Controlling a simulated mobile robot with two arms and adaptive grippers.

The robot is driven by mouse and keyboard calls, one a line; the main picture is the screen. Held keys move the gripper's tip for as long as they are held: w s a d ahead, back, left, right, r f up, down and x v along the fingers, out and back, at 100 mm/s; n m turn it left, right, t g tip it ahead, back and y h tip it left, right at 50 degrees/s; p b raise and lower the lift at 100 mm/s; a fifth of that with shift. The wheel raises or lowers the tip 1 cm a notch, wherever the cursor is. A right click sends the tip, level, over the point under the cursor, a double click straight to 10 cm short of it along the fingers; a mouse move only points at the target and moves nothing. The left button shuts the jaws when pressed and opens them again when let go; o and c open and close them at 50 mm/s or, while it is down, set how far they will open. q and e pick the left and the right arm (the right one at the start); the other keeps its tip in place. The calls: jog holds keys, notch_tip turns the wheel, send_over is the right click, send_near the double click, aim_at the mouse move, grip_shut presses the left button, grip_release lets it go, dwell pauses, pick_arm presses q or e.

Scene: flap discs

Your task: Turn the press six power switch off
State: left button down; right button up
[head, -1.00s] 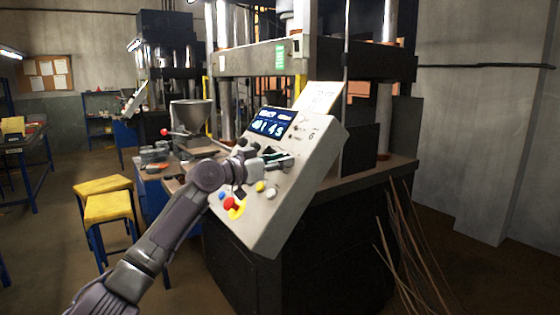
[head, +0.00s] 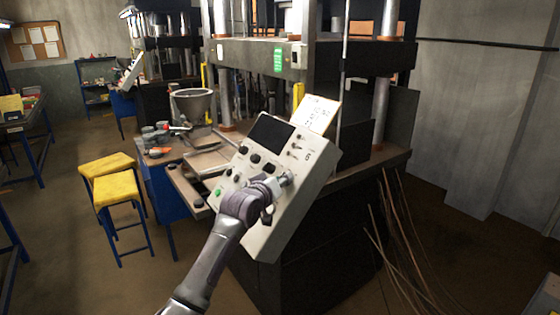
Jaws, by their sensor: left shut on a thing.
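The press control panel (head: 290,212) is a tilted, light grey box on the front of the press, marked with a 6. Its screen (head: 270,132) is dark. Black knobs (head: 255,158) sit below the screen, and small toggle switches (head: 296,148) sit to its right. My left gripper (head: 286,179) is at the right part of the panel face, shut on what appears to be the power switch, which its fingers hide. My right gripper is not in view.
A paper note (head: 318,114) stands at the panel's top edge. A metal hopper (head: 193,104) and a blue bench stand left of the panel, with yellow stools (head: 118,188) farther left. Thin rods (head: 393,235) lean against the press on the right.

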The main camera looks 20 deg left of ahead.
pick_arm(q)
jog(key=shift+d+r+n+y+p, duration=0.15)
jog(key=shift+r+n+y+p, duration=0.15)
jog(key=shift+n+y+p, duration=0.5)
jog(key=shift+f+n+g+y+p, duration=0.1)
jog(key=shift+n+g+y+p, duration=0.35)
jog(key=shift+n, duration=0.65)
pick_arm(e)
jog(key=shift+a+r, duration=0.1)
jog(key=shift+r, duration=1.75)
pick_arm(q)
jog(key=shift+g, duration=0.25)
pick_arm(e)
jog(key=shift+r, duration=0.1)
pick_arm(q)
jog(key=c, duration=0.8)
grip_release()
jog(key=shift+w, duration=0.1)
jog(key=v, duration=1.2)
jog(key=shift+f, duration=0.15)
